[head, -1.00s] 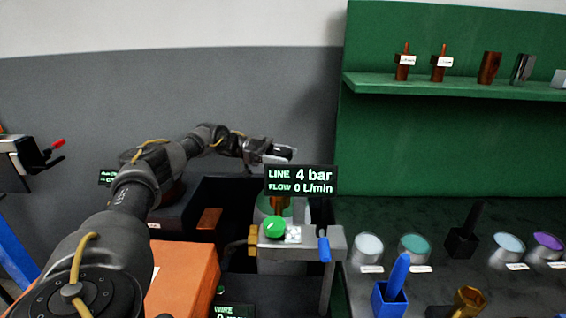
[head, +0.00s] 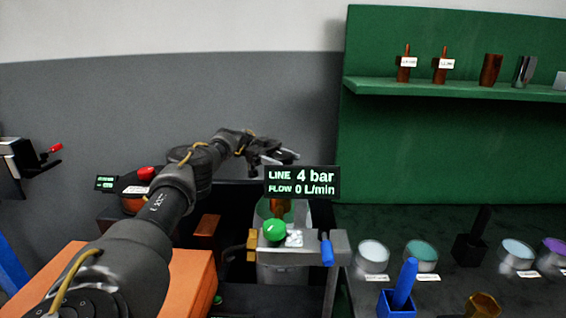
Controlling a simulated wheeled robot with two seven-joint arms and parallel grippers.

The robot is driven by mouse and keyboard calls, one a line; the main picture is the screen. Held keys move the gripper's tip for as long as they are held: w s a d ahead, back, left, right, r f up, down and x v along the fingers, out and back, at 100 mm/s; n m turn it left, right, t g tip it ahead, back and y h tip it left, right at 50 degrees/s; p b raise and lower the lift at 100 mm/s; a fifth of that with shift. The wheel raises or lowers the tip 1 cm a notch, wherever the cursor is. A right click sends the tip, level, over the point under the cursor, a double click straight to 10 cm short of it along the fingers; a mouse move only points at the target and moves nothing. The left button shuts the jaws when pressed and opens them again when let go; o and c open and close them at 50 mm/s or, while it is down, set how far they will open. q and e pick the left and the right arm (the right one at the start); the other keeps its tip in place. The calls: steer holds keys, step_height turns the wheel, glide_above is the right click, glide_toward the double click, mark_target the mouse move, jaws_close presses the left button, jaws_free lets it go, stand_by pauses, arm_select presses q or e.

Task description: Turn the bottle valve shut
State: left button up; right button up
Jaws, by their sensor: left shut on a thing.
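My left gripper (head: 282,155) is just above and behind the black readout (head: 302,182), which reads LINE 4 bar, FLOW 0 L/min. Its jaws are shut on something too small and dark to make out. Below the readout, a copper-brown fitting (head: 281,209) stands in the top of a pale green cylinder (head: 263,208). The readout hides the fitting's upper part, and I cannot tell whether the gripper touches it. A round green knob (head: 274,230) sits in front on a grey block (head: 300,247). No bottle valve handle shows clearly. My right gripper is not in view.
A blue lever (head: 327,252) is at the block's right end, and a brass fitting (head: 252,245) at its left. A red knob (head: 146,173) tops an orange rounded body at left. An orange box (head: 185,280) lies beneath my arm. Several round-topped pots and a blue-handled block (head: 400,295) stand right.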

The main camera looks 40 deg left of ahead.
mark_target(283, 156)
arm_select(q)
steer(key=o, duration=1)
steer(key=shift+r, duration=0.55)
step_height(283, 156, up, 2)
steer(key=shift+s+d+r, duration=0.1)
steer(key=shift+d+r, duration=0.05)
steer(key=shift+r, duration=0.1)
steer(key=s+d+r+b, duration=0.4)
steer(key=s+d+r, duration=0.4)
steer(key=s+r, duration=0.1)
steer(key=shift+s+d+r+b, duration=0.15)
steer(key=shift+s+d+b, duration=0.25)
steer(key=shift+s, duration=0.35)
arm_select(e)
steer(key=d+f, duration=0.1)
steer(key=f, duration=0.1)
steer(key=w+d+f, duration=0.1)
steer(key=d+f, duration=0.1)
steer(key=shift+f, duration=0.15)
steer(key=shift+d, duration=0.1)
